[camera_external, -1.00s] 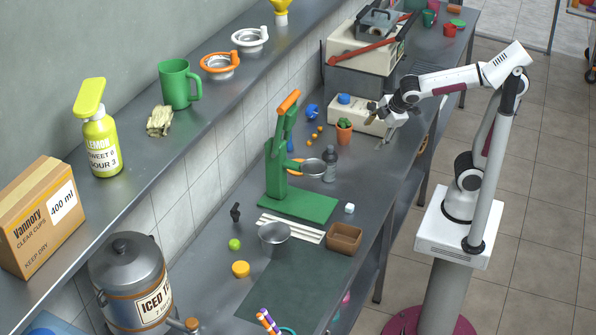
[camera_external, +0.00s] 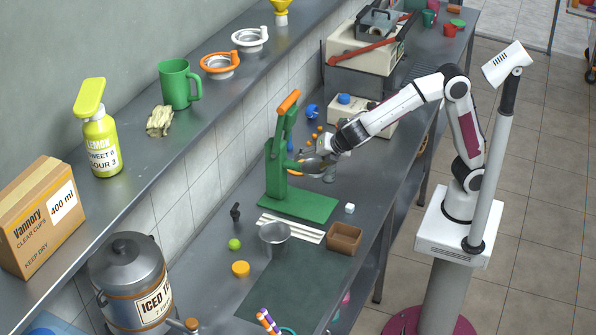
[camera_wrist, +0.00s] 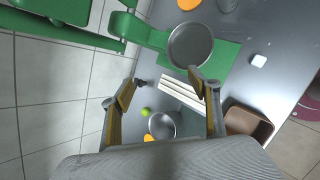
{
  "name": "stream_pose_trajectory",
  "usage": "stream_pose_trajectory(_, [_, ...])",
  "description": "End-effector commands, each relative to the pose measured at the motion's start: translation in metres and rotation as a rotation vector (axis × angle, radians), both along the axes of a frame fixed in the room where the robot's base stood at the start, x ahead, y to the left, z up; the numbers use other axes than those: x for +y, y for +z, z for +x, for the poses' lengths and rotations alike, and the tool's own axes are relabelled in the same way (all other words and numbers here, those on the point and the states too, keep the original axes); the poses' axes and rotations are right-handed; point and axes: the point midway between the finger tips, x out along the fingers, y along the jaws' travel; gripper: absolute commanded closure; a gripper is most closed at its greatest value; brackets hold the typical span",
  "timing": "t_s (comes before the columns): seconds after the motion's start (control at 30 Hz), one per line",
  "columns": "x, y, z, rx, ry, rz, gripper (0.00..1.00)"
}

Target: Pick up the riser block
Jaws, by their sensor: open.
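No thing in view is clearly marked as the riser block, and I cannot tell which one it is. A squat orange-yellow round block (camera_external: 240,268) lies on the counter left of the metal cup (camera_external: 275,238); a bit of it shows in the wrist view (camera_wrist: 149,138). A small white cube (camera_external: 350,208) sits right of the green press (camera_external: 298,204), also in the wrist view (camera_wrist: 259,60). My gripper (camera_external: 312,163) is above the counter by the press's strainer pan, overlapping it in the picture. In the wrist view my gripper (camera_wrist: 163,80) is open with nothing between its fingers.
White sticks (camera_external: 292,228) lie before the press. A brown open bin (camera_external: 344,238) stands right of the cup, and a lime (camera_external: 234,244) lies left. The press's pan (camera_wrist: 190,45) and green arm are close to my fingers in the wrist view. The dark mat (camera_external: 295,290) is largely clear.

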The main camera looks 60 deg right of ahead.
Motion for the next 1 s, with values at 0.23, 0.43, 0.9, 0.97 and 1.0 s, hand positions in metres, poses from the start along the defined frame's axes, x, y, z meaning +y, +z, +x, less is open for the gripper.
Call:
stream_pose_trajectory(0.23, [0.070,-0.030,0.020,-0.002,0.254,-0.177,0.39])
stream_pose_trajectory(0.43, [0.129,-0.056,0.027,-0.015,0.455,-0.318,0.39])
stream_pose_trajectory(0.9, [0.269,-0.135,0.012,-0.073,0.917,-0.652,0.39])
stream_pose_trajectory(0.97, [0.284,-0.146,0.009,-0.087,0.964,-0.689,0.39])
stream_pose_trajectory(1.0, [0.293,-0.154,0.008,-0.097,0.992,-0.711,0.39])
